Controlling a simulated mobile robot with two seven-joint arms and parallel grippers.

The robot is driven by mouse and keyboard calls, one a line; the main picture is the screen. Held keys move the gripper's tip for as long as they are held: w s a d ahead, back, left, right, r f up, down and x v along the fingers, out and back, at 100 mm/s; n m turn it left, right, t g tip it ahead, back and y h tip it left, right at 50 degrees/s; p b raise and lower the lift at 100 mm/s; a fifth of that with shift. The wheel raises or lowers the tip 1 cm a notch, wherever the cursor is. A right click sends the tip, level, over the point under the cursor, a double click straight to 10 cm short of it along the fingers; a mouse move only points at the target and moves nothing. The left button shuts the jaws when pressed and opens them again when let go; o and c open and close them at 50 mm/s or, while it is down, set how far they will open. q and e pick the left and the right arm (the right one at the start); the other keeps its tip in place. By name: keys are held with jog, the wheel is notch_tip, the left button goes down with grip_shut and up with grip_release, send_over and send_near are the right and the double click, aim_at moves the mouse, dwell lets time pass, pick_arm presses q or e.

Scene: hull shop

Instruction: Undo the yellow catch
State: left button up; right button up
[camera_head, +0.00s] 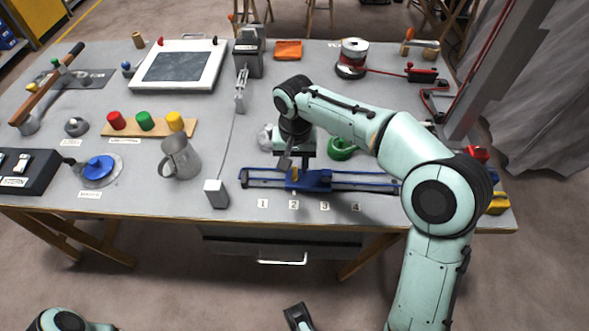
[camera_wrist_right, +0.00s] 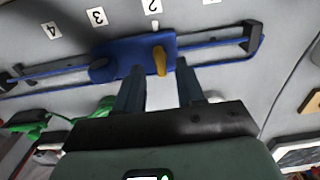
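The yellow catch (camera_head: 295,173) sits on the blue carriage (camera_head: 318,181), which is on the blue rail (camera_head: 368,182) along the table's front edge, near label 2. In the right wrist view the yellow catch (camera_wrist_right: 160,61) stands upright on the blue carriage (camera_wrist_right: 130,55), just beyond and between the fingertips. My right gripper (camera_wrist_right: 159,75) is open, with nothing between its fingers. In the head view my right gripper (camera_head: 289,163) hangs over the carriage and partly hides it. A dark part at the bottom edge may belong to my left gripper; its fingers cannot be made out.
A grey block (camera_head: 216,194) stands left of the rail and a metal mug (camera_head: 181,158) further left. A green ring (camera_head: 342,149) lies behind the rail. Red and yellow pieces are at the right table edge. The strip with the number labels is clear.

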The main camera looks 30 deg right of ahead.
aim_at(295, 175)
jog(key=shift+f, duration=1.15)
grip_shut()
